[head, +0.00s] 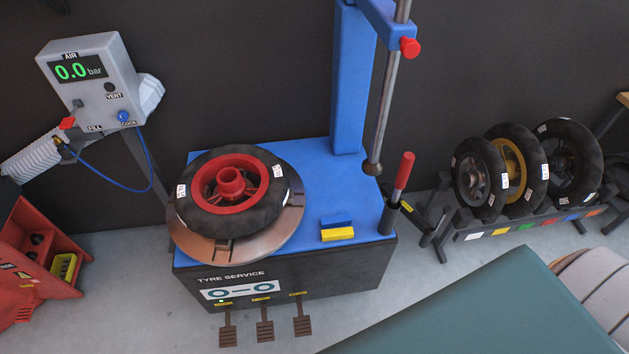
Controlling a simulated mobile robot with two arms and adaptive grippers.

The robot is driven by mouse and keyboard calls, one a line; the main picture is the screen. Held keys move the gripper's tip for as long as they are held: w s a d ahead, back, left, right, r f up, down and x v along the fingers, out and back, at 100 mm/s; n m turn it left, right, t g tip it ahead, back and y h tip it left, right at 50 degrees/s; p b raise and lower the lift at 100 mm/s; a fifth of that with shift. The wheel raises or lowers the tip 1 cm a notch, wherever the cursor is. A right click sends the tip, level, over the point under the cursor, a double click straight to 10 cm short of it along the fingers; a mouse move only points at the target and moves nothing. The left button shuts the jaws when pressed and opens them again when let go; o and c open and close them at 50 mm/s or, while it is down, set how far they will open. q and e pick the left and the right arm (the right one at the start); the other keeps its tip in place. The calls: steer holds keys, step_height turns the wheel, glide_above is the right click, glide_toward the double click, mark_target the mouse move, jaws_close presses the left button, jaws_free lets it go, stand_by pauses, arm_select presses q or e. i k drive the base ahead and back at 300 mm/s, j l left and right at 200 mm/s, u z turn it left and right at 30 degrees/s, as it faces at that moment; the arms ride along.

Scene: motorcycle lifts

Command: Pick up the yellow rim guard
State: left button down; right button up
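The yellow rim guard (338,234) is a small yellow block lying on the blue top of the tyre changer (325,180), near its front right edge. A similar blue block (336,221) lies directly behind it; I cannot tell whether the two touch. Neither of my grippers is in the head view, and nothing is seen holding the yellow guard.
A tyre on a red rim (231,176) lies on the turntable left of the guards. A red-handled lever (403,177) stands in a holder to the right. The blue column (352,80) rises behind. A teal surface (490,310) fills the lower right.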

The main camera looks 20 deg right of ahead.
mark_target(334, 234)
steer(key=z, duration=1)
